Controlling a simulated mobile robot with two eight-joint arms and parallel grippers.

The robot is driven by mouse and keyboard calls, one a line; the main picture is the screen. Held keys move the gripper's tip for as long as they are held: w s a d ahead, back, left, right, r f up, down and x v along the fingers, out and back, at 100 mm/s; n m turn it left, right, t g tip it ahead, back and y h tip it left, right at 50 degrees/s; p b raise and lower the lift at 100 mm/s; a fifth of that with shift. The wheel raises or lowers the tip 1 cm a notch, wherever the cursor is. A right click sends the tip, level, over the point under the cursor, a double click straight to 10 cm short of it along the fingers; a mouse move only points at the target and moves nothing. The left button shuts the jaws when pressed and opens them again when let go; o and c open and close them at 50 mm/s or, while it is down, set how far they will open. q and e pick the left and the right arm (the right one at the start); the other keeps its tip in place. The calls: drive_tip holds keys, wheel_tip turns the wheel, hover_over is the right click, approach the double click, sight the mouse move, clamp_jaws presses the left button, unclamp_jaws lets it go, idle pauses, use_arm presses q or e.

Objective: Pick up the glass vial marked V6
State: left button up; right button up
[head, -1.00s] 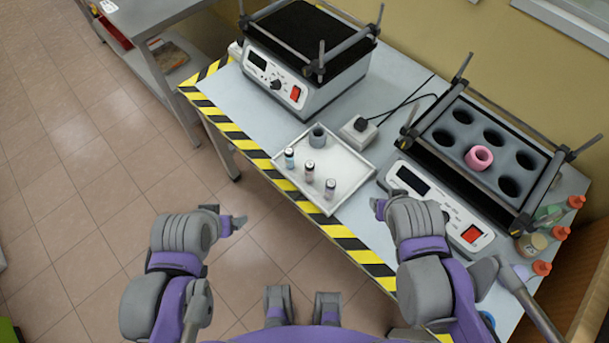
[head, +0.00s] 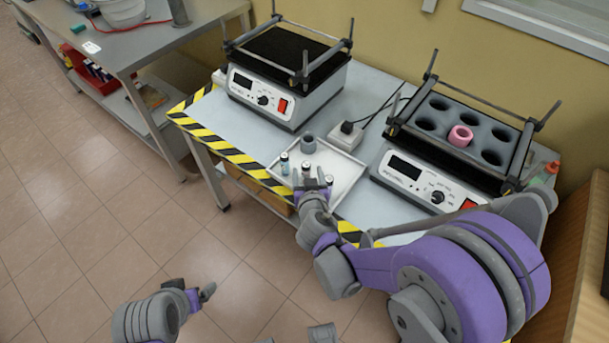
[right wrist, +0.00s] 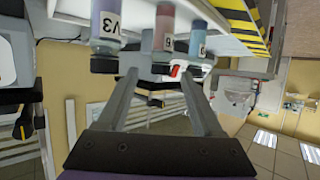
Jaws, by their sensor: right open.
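In the head view several small glass vials stand on the white tray: a blue-tinted vial (head: 284,163), a middle vial (head: 306,169), and one at right partly behind my gripper. My right gripper (head: 312,183) is over the tray's near side, beside the vials. In the right wrist view the right gripper (right wrist: 157,76) is open and empty. The vial marked V3 (right wrist: 106,25) is beyond its left finger. A pinkish vial (right wrist: 165,28) lies ahead, between the fingers' lines, and a blue vial (right wrist: 198,38) is further right. I cannot read their labels surely. My left gripper (head: 207,291) is over the floor.
A shaker with a black top (head: 290,57) stands behind left.

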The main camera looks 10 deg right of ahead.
sight(306, 164)
drive_tip(key=x, duration=0.7)
drive_tip(key=shift+w+a+f, duration=0.1)
drive_tip(key=shift+w, duration=0.2)
clamp_jaws()
